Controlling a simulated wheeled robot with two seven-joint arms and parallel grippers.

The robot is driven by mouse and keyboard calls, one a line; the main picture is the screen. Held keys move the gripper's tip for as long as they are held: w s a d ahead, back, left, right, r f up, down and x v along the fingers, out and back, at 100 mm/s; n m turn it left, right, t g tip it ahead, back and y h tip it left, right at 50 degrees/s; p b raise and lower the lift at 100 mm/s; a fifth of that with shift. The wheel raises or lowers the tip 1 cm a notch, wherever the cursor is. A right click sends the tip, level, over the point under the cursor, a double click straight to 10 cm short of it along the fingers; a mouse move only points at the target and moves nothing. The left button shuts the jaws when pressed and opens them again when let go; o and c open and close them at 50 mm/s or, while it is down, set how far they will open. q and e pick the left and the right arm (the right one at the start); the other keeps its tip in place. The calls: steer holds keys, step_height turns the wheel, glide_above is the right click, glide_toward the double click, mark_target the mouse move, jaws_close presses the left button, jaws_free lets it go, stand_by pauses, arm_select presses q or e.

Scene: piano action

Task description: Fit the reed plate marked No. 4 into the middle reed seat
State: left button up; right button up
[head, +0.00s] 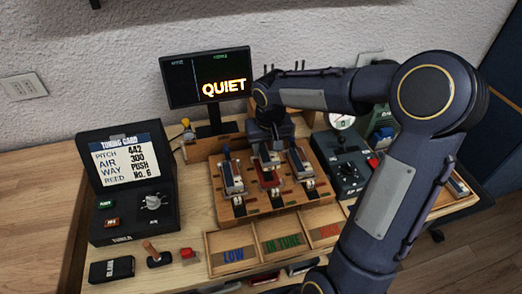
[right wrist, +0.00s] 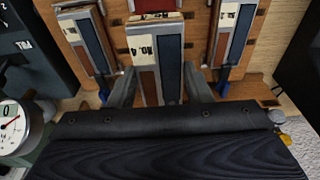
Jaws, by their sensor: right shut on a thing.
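The wooden reed block (head: 240,212) stands mid-table with three reed plates in a row. My right gripper (right wrist: 161,88) is over the middle of the block, its fingers on both sides of the middle reed plate (right wrist: 144,66) and shut on it. My left gripper is out of view.
Trays marked LOW (head: 211,238) and IN TUNE (head: 261,226), with a third beside them, stand before the block. A screen (head: 184,82) reading QUIET is behind. The tuning card (head: 128,163) at left shows reed No. 6.

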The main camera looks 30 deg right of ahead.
mark_target(267, 172)
steer(key=shift+f, duration=0.15)
steer(key=shift+d+f+b, duration=0.15)
steer(key=shift+f+b, duration=0.3)
step_height(267, 172, down, 4)
steer(key=b, duration=0.2)
steer(key=shift+b, duration=0.4)
steer(key=shift+f+b, duration=0.45)
steer(key=shift+b, duration=0.05)
steer(key=shift+f+b, duration=0.6)
steer(key=shift+b, duration=0.2)
stand_by(1.0)
steer(key=o, duration=1.1)
steer(key=shift+r, duration=0.1)
